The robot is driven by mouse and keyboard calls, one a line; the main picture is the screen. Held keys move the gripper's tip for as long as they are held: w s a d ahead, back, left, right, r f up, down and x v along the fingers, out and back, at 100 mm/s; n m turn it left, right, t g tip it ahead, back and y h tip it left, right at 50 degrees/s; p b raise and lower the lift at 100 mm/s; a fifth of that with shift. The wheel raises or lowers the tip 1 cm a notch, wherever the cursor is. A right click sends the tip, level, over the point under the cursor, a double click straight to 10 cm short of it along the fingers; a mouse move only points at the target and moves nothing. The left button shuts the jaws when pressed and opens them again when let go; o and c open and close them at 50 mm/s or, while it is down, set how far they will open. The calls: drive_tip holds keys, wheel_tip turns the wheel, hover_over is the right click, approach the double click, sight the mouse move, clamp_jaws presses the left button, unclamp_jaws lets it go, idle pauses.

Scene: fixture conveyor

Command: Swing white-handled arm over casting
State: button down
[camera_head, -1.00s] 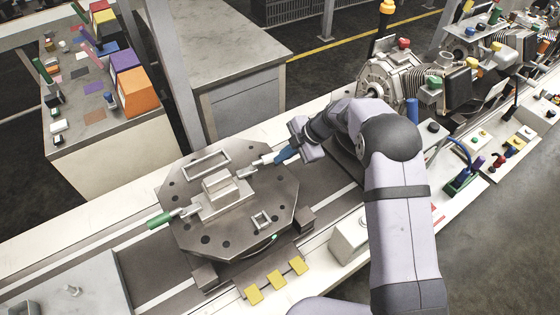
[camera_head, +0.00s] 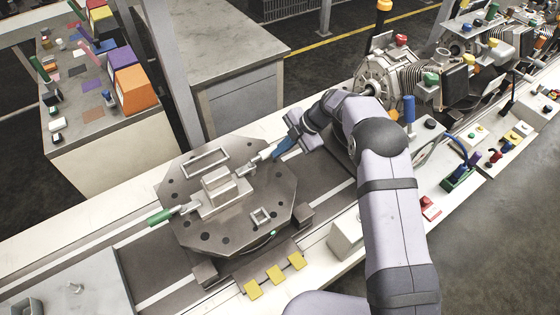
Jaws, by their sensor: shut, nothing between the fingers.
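The casting is a pale grey block (camera_head: 217,182) in the middle of an octagonal fixture plate (camera_head: 235,236). A pivoting arm with a whitish section (camera_head: 265,153) is on the plate's upper right side. It points outward, up and to the right, away from the casting. A blue piece (camera_head: 283,146) lies at its outer end; I cannot tell whether it is part of the handle or of my fingers. My gripper (camera_head: 290,142) is shut at this outer end, with its fingertips hard to make out. A green-handled arm (camera_head: 160,216) points outward on the plate's left side.
A small square frame (camera_head: 261,216) and a longer rectangular frame (camera_head: 206,162) are on the plate. A motor-like machine (camera_head: 385,80) stands behind my arm. A grey table (camera_head: 230,55) is behind the conveyor.

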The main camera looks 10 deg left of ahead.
drive_tip(key=shift+r, duration=0.15)
drive_tip(key=s+d+r+b, duration=0.2)
drive_tip(key=s+d+r, duration=0.1)
drive_tip(key=d+r, duration=0.5)
drive_tip(key=shift+s+d+r, duration=0.15)
drive_tip(key=shift+r, duration=0.3)
